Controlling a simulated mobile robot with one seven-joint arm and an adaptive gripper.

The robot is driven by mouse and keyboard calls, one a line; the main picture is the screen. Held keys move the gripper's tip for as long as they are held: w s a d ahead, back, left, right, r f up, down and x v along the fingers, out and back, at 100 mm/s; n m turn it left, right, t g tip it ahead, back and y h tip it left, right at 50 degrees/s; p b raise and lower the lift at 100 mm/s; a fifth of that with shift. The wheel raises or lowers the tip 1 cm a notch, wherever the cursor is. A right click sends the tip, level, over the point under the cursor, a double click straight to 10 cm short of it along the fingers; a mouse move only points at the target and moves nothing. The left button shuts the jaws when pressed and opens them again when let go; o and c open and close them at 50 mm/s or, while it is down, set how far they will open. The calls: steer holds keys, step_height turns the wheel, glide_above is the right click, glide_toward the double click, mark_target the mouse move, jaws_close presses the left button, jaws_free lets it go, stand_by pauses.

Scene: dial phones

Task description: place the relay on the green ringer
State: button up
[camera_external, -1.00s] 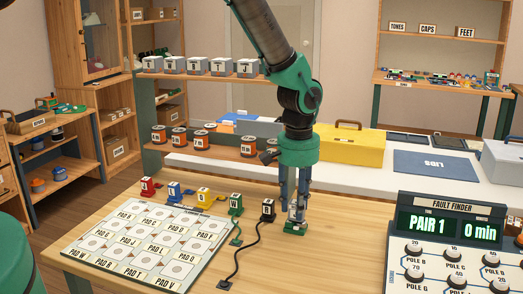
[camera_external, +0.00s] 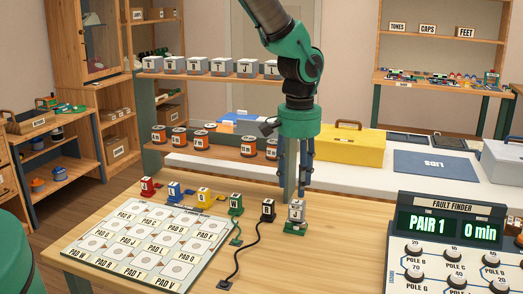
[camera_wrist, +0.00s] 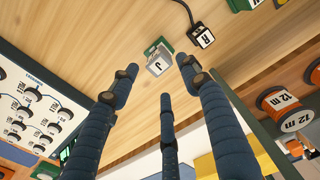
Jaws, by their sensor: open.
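A grey block marked J (camera_external: 297,212), which I take to be the relay, sits upright on a small green base (camera_external: 295,228), likely the green ringer, on the wooden table. In the wrist view the J block (camera_wrist: 159,64) shows with part of the green base (camera_wrist: 157,44) beside and under it. My gripper (camera_external: 303,194) is above and slightly right of the block, fingers pointing down. In the wrist view my gripper (camera_wrist: 157,80) has its fingers spread, with nothing between them. The block's seating on the base is partly hidden.
A black plug marked R (camera_external: 268,210) with a cable and a green plug marked W (camera_external: 236,204) stand to the left. A pad board (camera_external: 150,245) lies front left. The fault finder (camera_external: 450,235) stands at right. Several grey blocks (camera_external: 197,66) line a shelf behind.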

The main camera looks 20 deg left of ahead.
mark_target(295, 201)
step_height(295, 201, up, 5)
steer(key=shift+r, duration=0.2)
steer(key=shift+a+r, duration=0.1)
stand_by(0.6)
steer(key=s+a+r+t, duration=0.1)
steer(key=s+a+r, duration=0.3)
steer(key=a+r, duration=0.9)
steer(key=s+a+r+t, duration=0.2)
steer(key=s+a+r, duration=0.1)
steer(key=a+r, duration=1)
steer(key=s+a+r+t, duration=0.1)
steer(key=s+a+r, duration=0.2)
steer(key=s+a, duration=0.2)
steer(key=s+a+r, duration=0.3)
steer(key=s+a, duration=0.2)
steer(key=s, duration=0.6)
steer(key=s+a+r+t, duration=0.1)
steer(key=s+a+r, duration=0.2)
steer(key=s+a, duration=0.2)
steer(key=s, duration=0.3)
steer(key=shift+s+a+r+t, duration=0.15)
steer(key=shift+a+t, duration=0.15)
